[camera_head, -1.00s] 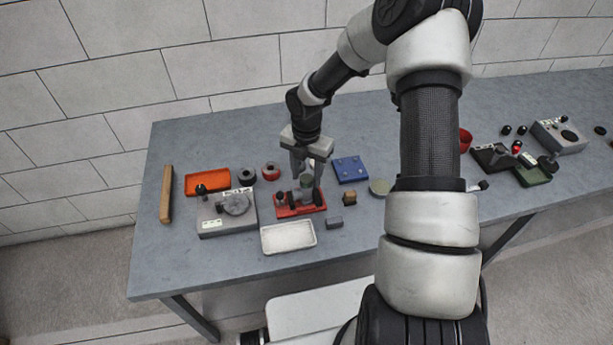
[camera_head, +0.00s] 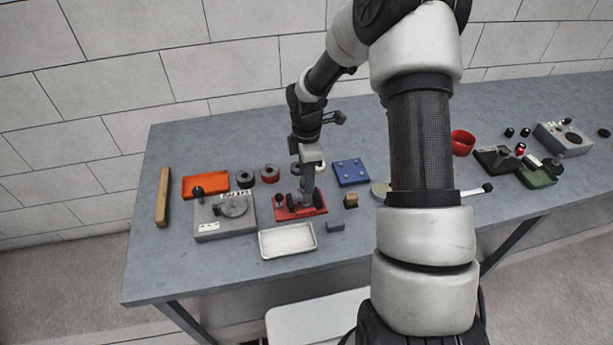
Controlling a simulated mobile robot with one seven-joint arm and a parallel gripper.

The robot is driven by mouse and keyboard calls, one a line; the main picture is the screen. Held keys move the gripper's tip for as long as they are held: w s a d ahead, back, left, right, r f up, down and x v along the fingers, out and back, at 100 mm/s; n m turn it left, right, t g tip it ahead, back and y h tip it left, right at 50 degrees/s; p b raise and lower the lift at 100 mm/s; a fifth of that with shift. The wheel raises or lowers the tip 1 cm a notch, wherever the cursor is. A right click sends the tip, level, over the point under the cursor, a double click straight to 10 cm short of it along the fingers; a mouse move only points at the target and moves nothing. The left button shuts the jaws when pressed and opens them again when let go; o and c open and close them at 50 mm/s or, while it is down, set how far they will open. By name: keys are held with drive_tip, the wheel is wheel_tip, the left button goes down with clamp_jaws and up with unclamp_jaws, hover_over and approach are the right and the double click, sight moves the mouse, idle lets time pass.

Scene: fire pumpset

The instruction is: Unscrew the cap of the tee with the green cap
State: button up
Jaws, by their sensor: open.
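The tee stands on a red base (camera_head: 289,214) near the middle of the bench. Dark parts of the tee (camera_head: 281,199) show to the left of my gripper. My gripper (camera_head: 308,188) points down over the tee, its fingers seen nearly edge-on, one behind the other. It is open around or just above the cap; I cannot tell whether the fingers touch it. The green cap is mostly hidden behind the fingers.
A grey device with a knob (camera_head: 225,216) stands left of the red base. A white tray (camera_head: 287,253) lies in front, a blue plate (camera_head: 350,172) behind right, an orange tray (camera_head: 206,187) behind left. A small brown block (camera_head: 351,200) and grey block (camera_head: 336,226) sit close right.

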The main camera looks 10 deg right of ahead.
drive_tip(key=c, duration=1)
drive_tip(key=n+p, duration=0.1)
drive_tip(key=n, duration=0.1)
drive_tip(key=shift+r+n+p, duration=0.2)
drive_tip(key=shift+n+p, duration=0.1)
drive_tip(key=shift+p, duration=0.05)
drive_tip(key=shift+f+n, duration=0.2)
drive_tip(key=shift+n, duration=0.2)
drive_tip(key=shift+r+p, duration=1.8)
drive_tip(key=shift+r, duration=0.75)
